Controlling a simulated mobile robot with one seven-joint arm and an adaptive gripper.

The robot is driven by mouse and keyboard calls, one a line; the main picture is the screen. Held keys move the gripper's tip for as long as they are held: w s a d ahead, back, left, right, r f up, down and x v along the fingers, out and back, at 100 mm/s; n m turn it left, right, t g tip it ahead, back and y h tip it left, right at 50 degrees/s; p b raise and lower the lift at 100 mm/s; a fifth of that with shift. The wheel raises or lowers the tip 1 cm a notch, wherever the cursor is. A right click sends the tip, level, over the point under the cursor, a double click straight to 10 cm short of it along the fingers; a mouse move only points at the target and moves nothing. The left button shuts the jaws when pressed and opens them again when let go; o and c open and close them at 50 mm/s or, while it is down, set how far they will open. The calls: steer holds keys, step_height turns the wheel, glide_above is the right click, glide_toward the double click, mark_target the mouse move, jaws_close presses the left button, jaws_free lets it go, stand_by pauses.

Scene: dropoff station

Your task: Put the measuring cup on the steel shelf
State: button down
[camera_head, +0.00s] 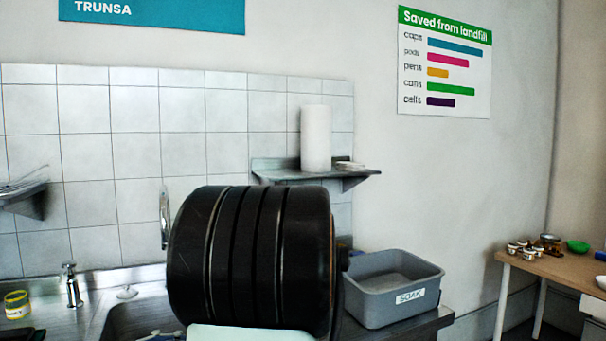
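The steel shelf (268,173) is fixed to the tiled wall in the middle of the view. A second metal shelf (28,198) shows at the left edge, partly cut off. I cannot make out a measuring cup. A large black cylindrical part of my arm fills the lower middle and hides part of the sink and counter. My gripper is not in view.
A grey bin (391,291) labelled SOAK stands on the counter, right of my arm. The sink (137,318), a tap (72,286) and a yellow jar (17,304) are at lower left. A wooden table (549,266) at right holds several jars and a green bowl (578,246).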

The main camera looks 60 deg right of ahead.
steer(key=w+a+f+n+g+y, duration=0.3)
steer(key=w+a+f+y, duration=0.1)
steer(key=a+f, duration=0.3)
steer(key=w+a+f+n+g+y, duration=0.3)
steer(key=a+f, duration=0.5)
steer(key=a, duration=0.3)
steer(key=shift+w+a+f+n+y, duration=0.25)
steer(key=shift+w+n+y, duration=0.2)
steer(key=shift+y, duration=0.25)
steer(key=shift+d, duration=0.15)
